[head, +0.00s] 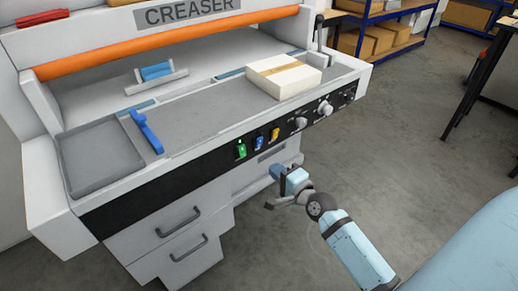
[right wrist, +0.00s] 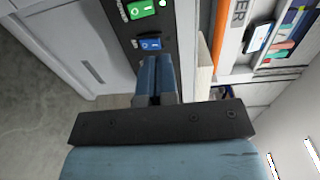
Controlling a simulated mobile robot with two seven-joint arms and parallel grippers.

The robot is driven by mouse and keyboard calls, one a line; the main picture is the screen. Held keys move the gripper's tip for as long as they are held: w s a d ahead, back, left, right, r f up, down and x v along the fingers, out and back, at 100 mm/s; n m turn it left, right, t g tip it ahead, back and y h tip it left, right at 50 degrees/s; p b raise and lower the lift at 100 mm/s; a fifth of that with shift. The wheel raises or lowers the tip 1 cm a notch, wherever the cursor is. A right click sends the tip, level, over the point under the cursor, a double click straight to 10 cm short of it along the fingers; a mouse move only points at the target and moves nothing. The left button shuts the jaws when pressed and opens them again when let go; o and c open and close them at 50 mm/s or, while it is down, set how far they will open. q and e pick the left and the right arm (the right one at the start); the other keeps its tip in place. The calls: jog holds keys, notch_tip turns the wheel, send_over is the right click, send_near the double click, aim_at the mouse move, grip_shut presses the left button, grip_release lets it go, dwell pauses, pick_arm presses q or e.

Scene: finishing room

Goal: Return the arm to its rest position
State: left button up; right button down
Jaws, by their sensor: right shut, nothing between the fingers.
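My right gripper (head: 276,189) is in front of the creaser machine (head: 85,196), below its control panel, with the arm coming in from the lower right. It is shut and empty. In the right wrist view its closed blue fingers (right wrist: 155,78) point toward the panel, near a blue rocker switch (right wrist: 150,44) and a green switch (right wrist: 141,9). I cannot tell whether the fingers touch the panel. In the head view the green switch (head: 241,150), the blue switch (head: 261,141) and a yellow switch (head: 275,133) sit in a row. My left gripper is not in view.
A cream stack with a tan band (head: 283,77) lies on the machine bed. A grey tray (head: 102,160) and a blue lever (head: 146,131) are at its left. Drawers (head: 178,228) are below. Shelving with boxes (head: 375,38) stands behind. The floor (head: 400,150) at right is clear.

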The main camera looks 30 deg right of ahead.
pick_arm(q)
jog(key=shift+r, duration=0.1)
pick_arm(e)
jog(key=s+a+f+n+g+y, duration=0.1)
jog(key=s+a+f+n+g, duration=0.2)
jog(key=s+a+f+n, duration=0.5)
jog(key=s+a+f+n+g+y, duration=0.1)
jog(key=s+a+f+n+g, duration=0.35)
jog(key=s+a+n, duration=0.65)
pick_arm(q)
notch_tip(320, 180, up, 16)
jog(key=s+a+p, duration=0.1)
jog(key=p, duration=2)
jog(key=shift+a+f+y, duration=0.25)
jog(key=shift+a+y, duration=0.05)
pick_arm(e)
notch_tip(320, 180, up, 16)
jog(key=d+n, duration=0.1)
jog(key=d, duration=0.1)
jog(key=shift+w+d+t, duration=0.2)
jog(key=shift+w+t, duration=0.05)
jog(key=shift+t, duration=0.2)
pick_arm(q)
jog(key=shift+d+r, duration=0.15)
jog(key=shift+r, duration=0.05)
